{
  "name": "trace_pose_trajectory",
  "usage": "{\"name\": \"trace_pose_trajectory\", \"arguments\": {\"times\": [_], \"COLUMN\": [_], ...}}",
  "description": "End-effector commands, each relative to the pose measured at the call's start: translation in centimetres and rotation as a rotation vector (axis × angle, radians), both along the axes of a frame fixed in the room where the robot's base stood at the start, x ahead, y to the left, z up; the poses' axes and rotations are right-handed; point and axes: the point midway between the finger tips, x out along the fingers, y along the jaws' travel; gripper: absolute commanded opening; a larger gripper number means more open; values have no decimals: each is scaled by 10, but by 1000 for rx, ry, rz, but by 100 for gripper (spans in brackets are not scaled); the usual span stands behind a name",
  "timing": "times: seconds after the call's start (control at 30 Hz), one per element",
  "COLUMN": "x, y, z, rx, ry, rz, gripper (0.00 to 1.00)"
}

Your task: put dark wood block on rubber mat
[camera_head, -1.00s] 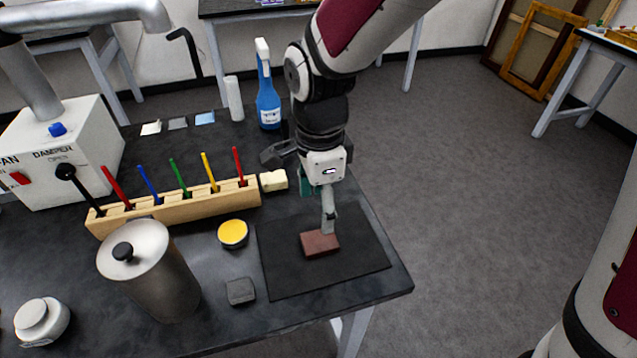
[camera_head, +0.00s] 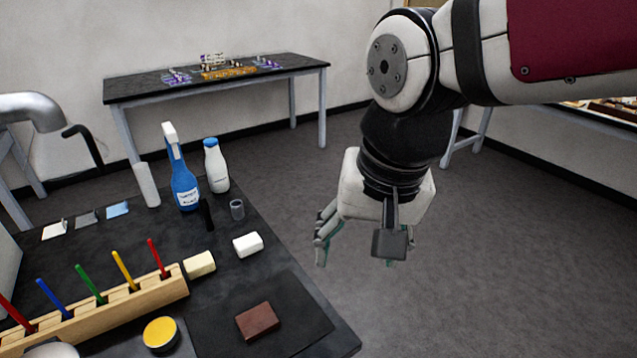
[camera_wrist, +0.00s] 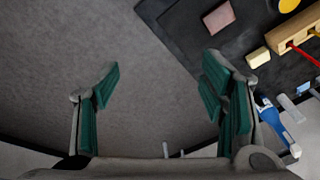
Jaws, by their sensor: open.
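The dark wood block (camera_head: 257,321) is a reddish-brown rectangular piece lying flat on the black rubber mat (camera_head: 312,318) near the table's right edge. In the wrist view the block (camera_wrist: 219,18) lies on the mat (camera_wrist: 180,28) at the upper right. My gripper (camera_head: 352,258) is up in the air beyond the table's right edge, clear of the block and mat. In the wrist view the green-padded fingers of my gripper (camera_wrist: 165,95) are wide apart with only grey floor between them.
The floor to the right is clear.

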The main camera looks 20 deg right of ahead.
Motion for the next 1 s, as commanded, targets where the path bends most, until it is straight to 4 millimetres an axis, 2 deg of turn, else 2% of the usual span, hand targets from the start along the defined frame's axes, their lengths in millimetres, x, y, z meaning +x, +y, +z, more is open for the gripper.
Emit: {"name": "trace_pose_trajectory", "arguments": {"times": [0.1,0.3,0.7,0.9,1.0], "x": [-28,-56,-61,-63,-62], "y": [-20,-35,-38,-38,-38], "z": [7,7,8,28,29], "rx": [-56,-132,-150,-160,-161], "ry": [-59,-104,-112,-141,-147], "rz": [160,342,386,384,384], "gripper": [65,65,65,65,65]}}
